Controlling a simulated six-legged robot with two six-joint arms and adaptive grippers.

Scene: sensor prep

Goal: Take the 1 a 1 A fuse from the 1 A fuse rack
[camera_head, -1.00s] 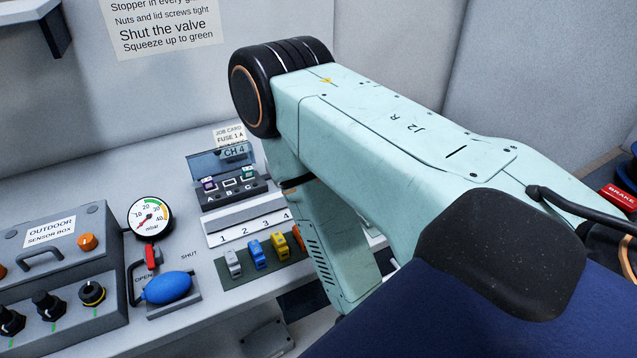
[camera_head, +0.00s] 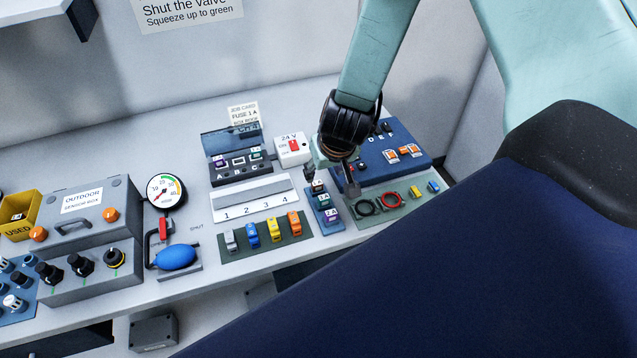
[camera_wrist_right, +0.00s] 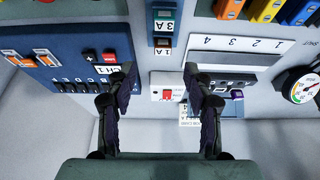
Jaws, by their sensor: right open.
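The fuse rack (camera_head: 335,229) is a narrow blue strip on the bench, with labelled fuses in a row. The 1 A fuse position (camera_head: 317,186) is at its far end, beside my gripper; its label (camera_wrist_right: 163,50) shows upside down in the right wrist view. A green 3 A fuse (camera_wrist_right: 164,14) sits in the middle and a purple 2 A fuse (camera_head: 331,215) at the near end. My right gripper (camera_head: 332,184) is open and empty above the rack's far end. Its spread fingers also show in the right wrist view (camera_wrist_right: 160,77). My left gripper is not in view.
A white 24 V switch box (camera_head: 292,150) stands behind left of the rack. A blue panel (camera_head: 415,165) is close on the right, with a green mat (camera_head: 409,209) in front holding rings. Coloured numbered blocks on a mat (camera_head: 234,252) lie left.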

